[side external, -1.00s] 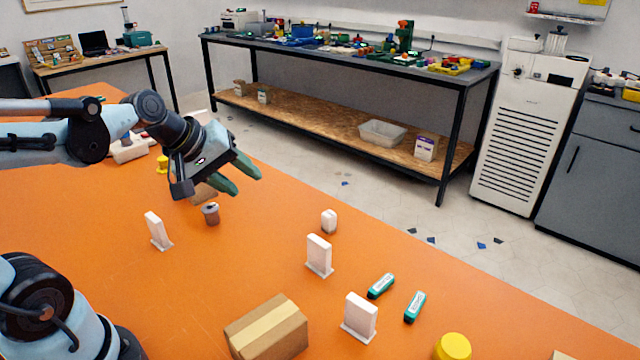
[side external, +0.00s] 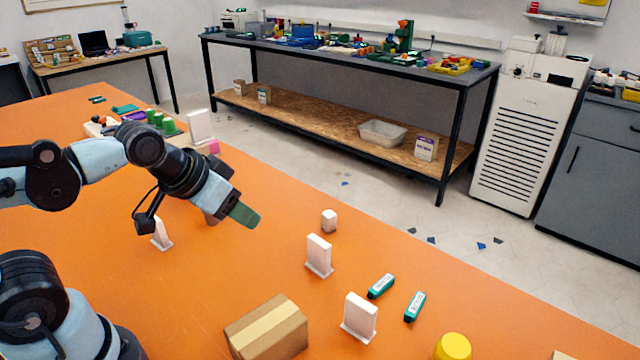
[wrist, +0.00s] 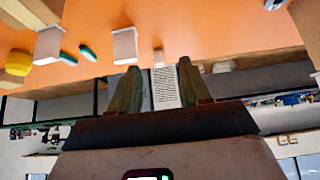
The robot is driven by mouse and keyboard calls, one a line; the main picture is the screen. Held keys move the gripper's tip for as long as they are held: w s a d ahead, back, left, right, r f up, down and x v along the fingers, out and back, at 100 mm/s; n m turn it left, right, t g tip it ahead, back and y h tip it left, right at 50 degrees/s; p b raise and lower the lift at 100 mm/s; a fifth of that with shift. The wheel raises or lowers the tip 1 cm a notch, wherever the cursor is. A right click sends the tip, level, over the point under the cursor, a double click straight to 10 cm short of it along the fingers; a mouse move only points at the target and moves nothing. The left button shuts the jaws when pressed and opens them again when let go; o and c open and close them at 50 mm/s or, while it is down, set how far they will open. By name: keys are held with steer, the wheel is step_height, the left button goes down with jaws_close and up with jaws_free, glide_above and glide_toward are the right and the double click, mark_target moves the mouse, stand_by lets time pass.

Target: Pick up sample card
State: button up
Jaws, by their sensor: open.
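I cannot tell which object is the sample card. Upright white card-like pieces stand on small bases: one mid-table (side external: 319,256), one nearer the front (side external: 360,318), one beside my wrist (side external: 160,235), partly covered. The first two also show in the wrist view, the mid-table one (wrist: 125,45) and the front one (wrist: 48,46). My gripper (side external: 242,214) is tilted down above the orange table, left of the mid-table card and apart from it. In the wrist view its green fingers (wrist: 160,88) are spread with nothing held; a slatted cabinet shows behind the gap.
On the orange table (side external: 250,270) are a cardboard box (side external: 267,328), two teal labelled pieces (side external: 381,286), a yellow round item (side external: 453,346) and a small white block (side external: 329,220). Green cylinders (side external: 158,120) stand at the far left. Table is clear between box and gripper.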

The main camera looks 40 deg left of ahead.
step_height(320, 180, up, 10)
steer(key=w+a+t+h, duration=0.1)
steer(key=w+a, duration=0.3)
steer(key=a, duration=0.4)
steer(key=w+a+t+h, duration=0.1)
steer(key=w+a, duration=0.4)
steer(key=a, duration=0.3)
steer(key=s+a+t+y, duration=0.2)
steer(key=a+t, duration=0.2)
steer(key=a, duration=1.1)
glide_toward(209, 125)
steer(key=shift+w+a+f, duration=0.15)
steer(key=shift+w+a, duration=0.1)
steer(key=shift+w, duration=0.2)
steer(key=shift+w+a+f, duration=0.15)
steer(key=shift+w+a, duration=0.05)
steer(key=shift+w, duration=0.25)
steer(key=shift+w+f, duration=0.15)
steer(key=shift+f, duration=0.25)
steer(key=x, duration=0.7)
steer(key=shift+w+r, duration=0.1)
steer(key=shift+w, duration=0.05)
